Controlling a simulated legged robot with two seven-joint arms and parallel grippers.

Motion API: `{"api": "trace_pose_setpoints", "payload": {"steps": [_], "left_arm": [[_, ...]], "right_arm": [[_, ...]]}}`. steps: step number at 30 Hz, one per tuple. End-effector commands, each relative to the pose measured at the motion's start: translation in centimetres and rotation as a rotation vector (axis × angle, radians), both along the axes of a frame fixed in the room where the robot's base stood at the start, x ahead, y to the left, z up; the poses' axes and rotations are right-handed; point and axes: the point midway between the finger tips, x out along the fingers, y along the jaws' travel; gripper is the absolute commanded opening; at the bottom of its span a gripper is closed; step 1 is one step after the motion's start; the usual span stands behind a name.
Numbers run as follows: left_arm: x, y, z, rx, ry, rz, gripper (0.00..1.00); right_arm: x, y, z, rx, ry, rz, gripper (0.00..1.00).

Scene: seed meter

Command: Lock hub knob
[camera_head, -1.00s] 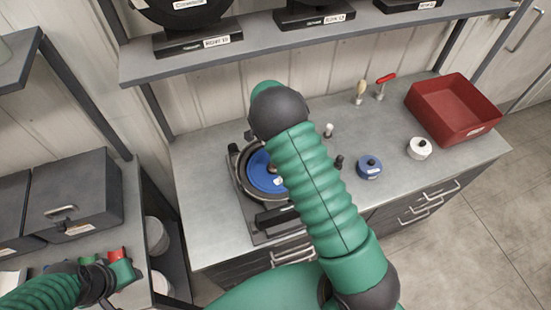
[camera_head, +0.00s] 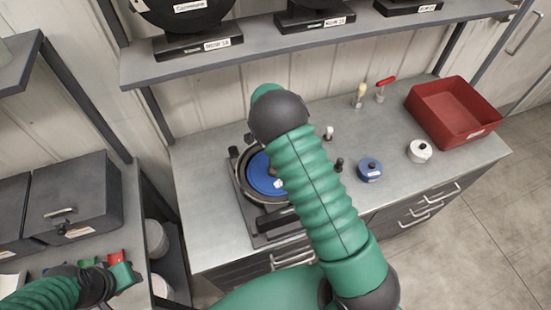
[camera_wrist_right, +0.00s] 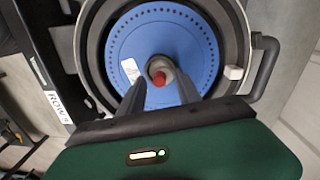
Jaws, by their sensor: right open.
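The seed meter (camera_head: 242,187) stands on the metal bench with a blue disc (camera_head: 259,176) in its round housing. In the right wrist view the disc (camera_wrist_right: 135,42) has a ring of small holes and a white label. The hub knob (camera_wrist_right: 160,79), with a red centre and grey rim, sits at the disc's middle. My right gripper (camera_wrist_right: 161,88) is open, its two dark fingers pointing at the hub, one on each side of the knob; contact is unclear. In the head view my right arm hides it. My left gripper (camera_head: 110,274) is low at the left; its jaws are unclear.
A blue lidded pot (camera_head: 369,169), a white pot (camera_head: 419,150) and a red tray (camera_head: 455,108) stand on the bench's right side. Two small hand tools (camera_head: 380,90) stand near the back. A shelf (camera_head: 300,47) hangs above. A dark cabinet (camera_head: 75,195) stands at the left.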

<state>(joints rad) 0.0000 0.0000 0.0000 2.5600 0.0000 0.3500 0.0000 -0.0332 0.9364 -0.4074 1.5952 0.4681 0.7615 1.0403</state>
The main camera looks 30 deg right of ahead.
Motion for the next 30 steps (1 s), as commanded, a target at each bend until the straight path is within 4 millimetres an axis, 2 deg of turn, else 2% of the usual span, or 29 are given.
{"api": "trace_pose_setpoints", "payload": {"steps": [5, 15, 18, 24, 30], "left_arm": [[0.0, 0.0, -0.8, 0.0, 0.0, 0.0, 0.36], [0.0, 0.0, -2.7, 0.0, 0.0, 0.0, 0.36], [0.0, 0.0, -3.0, 0.0, 0.0, 0.0, 0.36], [0.0, 0.0, -3.2, 0.0, 0.0, 0.0, 0.36], [0.0, 0.0, -3.1, 0.0, 0.0, 0.0, 0.36]], "right_arm": [[0.3, 0.0, 2.3, -0.001, -0.007, 0.002, 0.4], [0.9, -0.1, 12.0, -0.001, -0.006, 0.0, 0.4], [1.0, -0.1, 14.3, -0.001, -0.004, 0.001, 0.4], [1.1, -0.1, 16.5, 0.0, 0.001, -0.001, 0.4], [1.0, -0.1, 16.6, 0.0, 0.002, -0.001, 0.4]]}}
